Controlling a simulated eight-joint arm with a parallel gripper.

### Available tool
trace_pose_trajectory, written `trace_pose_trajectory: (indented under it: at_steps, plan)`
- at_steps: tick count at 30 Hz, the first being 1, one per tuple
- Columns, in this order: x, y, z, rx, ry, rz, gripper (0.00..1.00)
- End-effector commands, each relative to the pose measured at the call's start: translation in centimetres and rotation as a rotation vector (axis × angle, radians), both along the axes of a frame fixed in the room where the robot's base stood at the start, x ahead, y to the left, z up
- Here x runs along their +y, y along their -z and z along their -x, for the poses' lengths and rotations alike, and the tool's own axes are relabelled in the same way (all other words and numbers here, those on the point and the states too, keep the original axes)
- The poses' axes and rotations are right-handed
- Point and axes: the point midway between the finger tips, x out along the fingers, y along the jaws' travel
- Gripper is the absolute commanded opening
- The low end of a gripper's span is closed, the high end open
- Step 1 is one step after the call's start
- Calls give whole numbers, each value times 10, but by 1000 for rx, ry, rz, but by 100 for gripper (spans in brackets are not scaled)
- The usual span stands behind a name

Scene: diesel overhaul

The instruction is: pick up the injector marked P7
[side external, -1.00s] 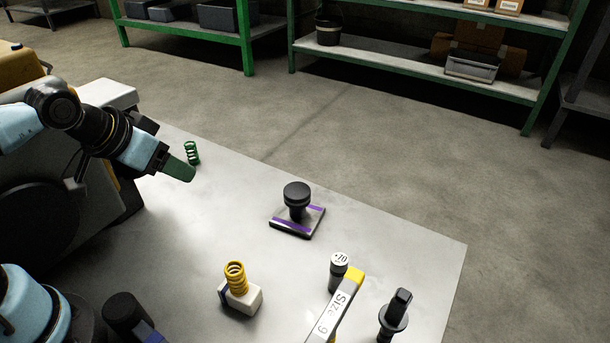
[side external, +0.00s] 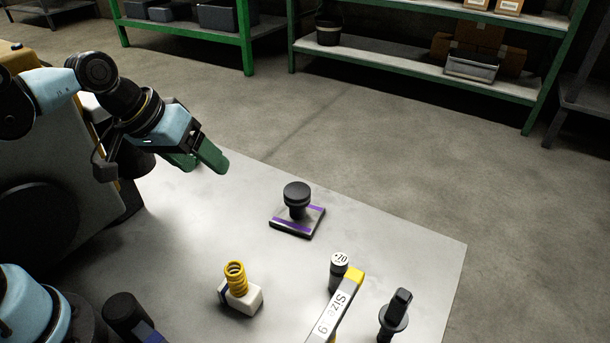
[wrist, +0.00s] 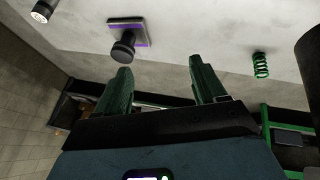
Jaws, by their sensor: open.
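A short dark cylinder with a white marked top (side external: 339,270) stands upright on the table beside the yellow-ended bar. Its mark looks upside down and I cannot read it surely as P7. It also seems to show at the top left of the wrist view (wrist: 42,12). A dark flanged part (side external: 394,318) stands at the right, with no mark visible. My gripper (side external: 206,168) has green fingers, is open and empty, and hangs above the far left of the table, well away from both. Its fingers show apart in the wrist view (wrist: 160,66).
A black knob on a purple-striped plate (side external: 297,208) stands mid-table. A green spring (wrist: 260,65) shows in the wrist view. Green shelves (side external: 420,60) stand behind.

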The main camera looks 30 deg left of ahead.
Motion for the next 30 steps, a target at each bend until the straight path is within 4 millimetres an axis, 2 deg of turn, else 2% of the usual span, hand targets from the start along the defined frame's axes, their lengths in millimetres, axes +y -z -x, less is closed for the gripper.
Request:
trace_pose_trajectory:
  at_steps: [6,15,22,30]
  plan:
    - [-56,-6,-27,208,-92,239,70]
    - [-135,-2,-52,556,-197,486,70]
    - [-193,10,-61,856,-257,598,70]
    - [-249,36,-57,1222,-300,627,70]
